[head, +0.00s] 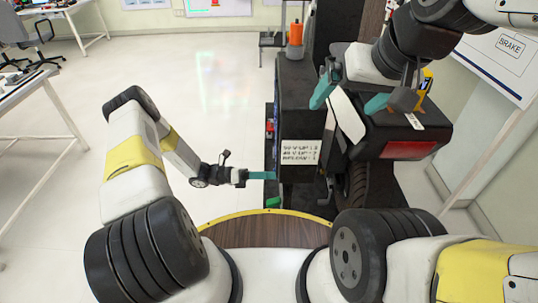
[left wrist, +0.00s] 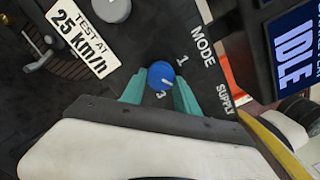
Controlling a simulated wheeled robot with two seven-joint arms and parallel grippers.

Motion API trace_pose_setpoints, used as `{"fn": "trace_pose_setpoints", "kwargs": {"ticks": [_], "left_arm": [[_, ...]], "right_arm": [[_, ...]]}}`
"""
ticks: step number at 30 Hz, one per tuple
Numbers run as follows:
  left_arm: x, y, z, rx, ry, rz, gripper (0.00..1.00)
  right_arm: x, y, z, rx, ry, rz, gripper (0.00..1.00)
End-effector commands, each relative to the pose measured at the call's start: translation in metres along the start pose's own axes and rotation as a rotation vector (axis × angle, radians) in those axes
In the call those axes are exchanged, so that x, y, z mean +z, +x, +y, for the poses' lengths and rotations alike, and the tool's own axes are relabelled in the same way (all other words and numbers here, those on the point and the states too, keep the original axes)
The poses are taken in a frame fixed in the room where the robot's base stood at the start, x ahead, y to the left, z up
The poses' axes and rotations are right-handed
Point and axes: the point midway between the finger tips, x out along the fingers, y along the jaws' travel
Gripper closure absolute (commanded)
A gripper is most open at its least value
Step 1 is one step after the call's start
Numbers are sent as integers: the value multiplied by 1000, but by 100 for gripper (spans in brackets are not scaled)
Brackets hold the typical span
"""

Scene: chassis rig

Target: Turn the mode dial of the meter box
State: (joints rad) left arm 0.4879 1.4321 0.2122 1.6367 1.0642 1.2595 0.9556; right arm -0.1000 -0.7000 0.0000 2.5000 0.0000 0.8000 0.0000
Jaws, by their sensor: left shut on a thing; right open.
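In the head view my left gripper (head: 262,175) reaches the left side of the dark box (head: 300,90), and the dial is hidden there. My right gripper (head: 349,99) is open and empty above the dark rig.
A white label (head: 300,151) on the box lists voltage lines. A grey knob (left wrist: 116,10), a lever (left wrist: 40,58) and an "IDLE" display (left wrist: 295,40) are near the dial. A yellow device (head: 425,84) stands at right.

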Motion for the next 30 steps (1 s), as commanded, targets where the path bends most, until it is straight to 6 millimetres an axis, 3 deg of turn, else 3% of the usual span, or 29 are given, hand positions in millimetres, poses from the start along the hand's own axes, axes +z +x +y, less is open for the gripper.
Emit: {"fn": "trace_pose_setpoints", "kwargs": {"ticks": [2, 3, 6, 17, 30], "left_arm": [[2, -1, 1, 3, 2, -3, 100], [2, -1, 1, 3, 2, -3, 61], [1, -1, 1, 2, 2, -2, 42], [1, -3, 0, 2, 2, -1, 41], [1, -68, 1, 3, 3, -2, 41]], "right_arm": [[0, 0, 0, 0, 0, 0, 6], [0, 0, 0, 0, 0, 0, 6], [0, 0, 0, 0, 0, 0, 6], [0, 0, 0, 0, 0, 0, 6], [0, 0, 0, 0, 0, 0, 6]]}}
